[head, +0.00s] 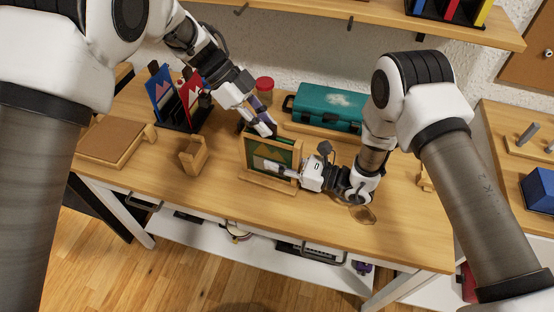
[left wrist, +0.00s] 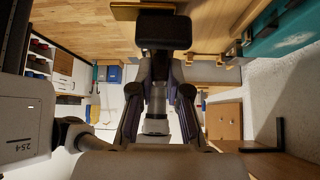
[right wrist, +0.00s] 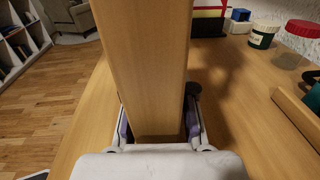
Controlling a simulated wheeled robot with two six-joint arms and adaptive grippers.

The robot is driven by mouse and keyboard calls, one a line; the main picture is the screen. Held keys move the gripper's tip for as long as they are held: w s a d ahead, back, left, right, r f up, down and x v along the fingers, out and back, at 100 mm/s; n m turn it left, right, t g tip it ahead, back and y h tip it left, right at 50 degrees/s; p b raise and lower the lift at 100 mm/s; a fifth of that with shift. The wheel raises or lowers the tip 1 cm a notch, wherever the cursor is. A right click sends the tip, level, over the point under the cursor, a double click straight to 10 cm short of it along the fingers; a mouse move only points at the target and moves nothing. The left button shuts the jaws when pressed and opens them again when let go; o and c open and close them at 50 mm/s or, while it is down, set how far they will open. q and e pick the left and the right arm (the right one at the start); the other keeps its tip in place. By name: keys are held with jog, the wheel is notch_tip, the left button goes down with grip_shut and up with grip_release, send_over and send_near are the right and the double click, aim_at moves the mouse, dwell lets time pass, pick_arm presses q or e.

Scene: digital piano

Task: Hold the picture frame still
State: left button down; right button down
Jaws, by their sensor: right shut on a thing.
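The wooden picture frame (head: 246,155), with a green and tan picture, stands upright on a wooden base on the table in the head view. My right gripper (head: 284,172) reaches in from the right and is shut on it. In the right wrist view a broad wooden piece of the frame (right wrist: 148,70) fills the space between the fingers (right wrist: 160,128). My left gripper (head: 268,129) points down just above the frame's top edge. Its fingers (left wrist: 158,105) look parted in the left wrist view. I cannot tell whether it touches the frame.
A teal case (head: 325,107) and a red-lidded jar (head: 264,88) stand behind the frame. A small wooden holder (head: 192,156), a wooden board (head: 112,139) and a rack with blue and red panels (head: 161,94) are to the left. The table's front strip (head: 200,195) is clear.

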pick_arm(q)
notch_tip(320, 180, up, 16)
dwell(6.5)
jog(key=shift+r, duration=2.5)
